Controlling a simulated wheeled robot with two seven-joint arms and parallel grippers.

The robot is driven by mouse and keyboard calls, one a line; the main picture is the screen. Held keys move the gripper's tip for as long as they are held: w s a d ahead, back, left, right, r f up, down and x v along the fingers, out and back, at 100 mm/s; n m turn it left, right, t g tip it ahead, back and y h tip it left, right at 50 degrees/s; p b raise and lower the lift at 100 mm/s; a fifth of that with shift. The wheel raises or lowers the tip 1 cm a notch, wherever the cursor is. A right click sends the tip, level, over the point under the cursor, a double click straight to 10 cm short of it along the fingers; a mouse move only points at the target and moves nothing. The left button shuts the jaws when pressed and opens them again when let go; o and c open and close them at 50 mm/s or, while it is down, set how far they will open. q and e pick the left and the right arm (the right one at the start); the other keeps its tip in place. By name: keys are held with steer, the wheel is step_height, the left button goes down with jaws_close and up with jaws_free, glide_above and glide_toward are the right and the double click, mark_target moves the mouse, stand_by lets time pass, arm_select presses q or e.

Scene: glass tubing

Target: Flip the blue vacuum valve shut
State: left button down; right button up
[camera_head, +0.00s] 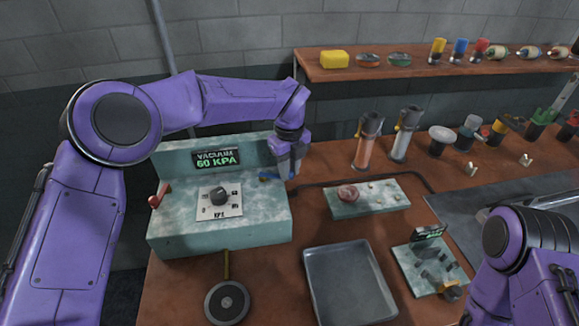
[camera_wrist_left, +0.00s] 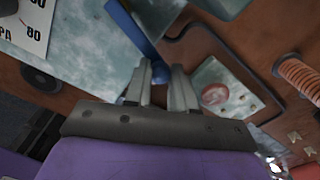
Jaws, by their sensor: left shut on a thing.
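The blue vacuum valve (camera_head: 268,177) is a small blue lever at the right end of the pale green vacuum box (camera_head: 267,222). In the left wrist view the blue lever (camera_wrist_left: 132,30) runs down to between my left fingertips. My left gripper (camera_head: 287,172) is shut on the lever's end; its fingers (camera_wrist_left: 160,78) hide part of it. The box's display (camera_head: 216,158) reads VACUUM 60 KPA. My right arm shows at the lower right, but its gripper is out of view.
A dark hose (camera_head: 350,180) runs from the box's right side. A metal tray (camera_head: 349,285) and a small plate (camera_head: 367,199) lie to the right.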

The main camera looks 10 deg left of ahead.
arm_select(q)
steer(key=s+m, duration=0.1)
steer(key=m, duration=0.1)
steer(key=s+m, duration=0.1)
steer(key=m, duration=0.1)
steer(key=shift+s+a, duration=0.2)
steer(key=shift+s, duration=0.15)
steer(key=s+m, duration=0.1)
steer(key=m, duration=0.1)
steer(key=s+a+m+p, duration=0.1)
steer(key=shift+r+m, duration=0.2)
steer(key=shift+m, duration=0.2)
steer(key=s+a+m+p, duration=0.1)
steer(key=m, duration=0.1)
steer(key=a+m+p, duration=0.1)
steer(key=m, duration=0.1)
steer(key=shift+s, duration=0.4)
steer(key=shift+s+a+f+m+p, duration=0.15)
steer(key=shift+a+m+p, duration=0.15)
steer(key=shift+m+p, duration=0.25)
steer(key=shift+s+a+r+m+p, duration=0.15)
steer(key=shift+a+m+p, duration=0.1)
steer(key=shift+m+p, duration=0.25)
steer(key=shift+f, duration=0.15)
steer(key=c, duration=0.9)
jaws_free()
steer(key=shift+a, duration=0.1)
